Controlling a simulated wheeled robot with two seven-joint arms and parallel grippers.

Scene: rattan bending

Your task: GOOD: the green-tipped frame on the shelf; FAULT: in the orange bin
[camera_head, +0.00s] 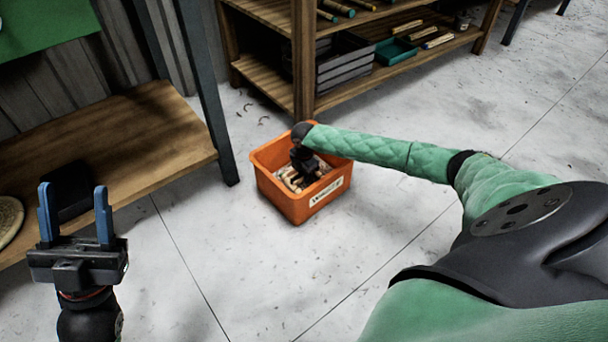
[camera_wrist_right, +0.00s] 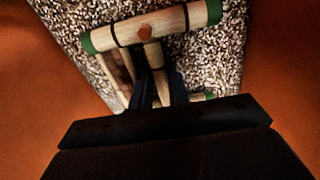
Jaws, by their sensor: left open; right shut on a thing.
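The orange bin (camera_head: 295,205) stands on the floor with a label on its front. My right gripper (camera_head: 305,168) reaches down into it. In the right wrist view my right gripper (camera_wrist_right: 158,88) is shut on the green-tipped frame (camera_wrist_right: 185,20), a light wooden piece with green ends and dark bands. The frame is inside the bin, over speckled filling; whether it touches the filling I cannot tell. The bin's orange walls (camera_wrist_right: 285,75) show on both sides. My left gripper (camera_head: 75,215) is open and empty, in front of the wooden bench at the left.
A wooden shelf unit (camera_head: 305,60) stands behind the bin, holding grey crates (camera_head: 345,65), a teal tray (camera_head: 395,50) and green-tipped sticks (camera_head: 338,8). A wooden bench (camera_head: 120,140) with a dark metal leg (camera_head: 208,95) is at left. The floor around the bin is mostly clear.

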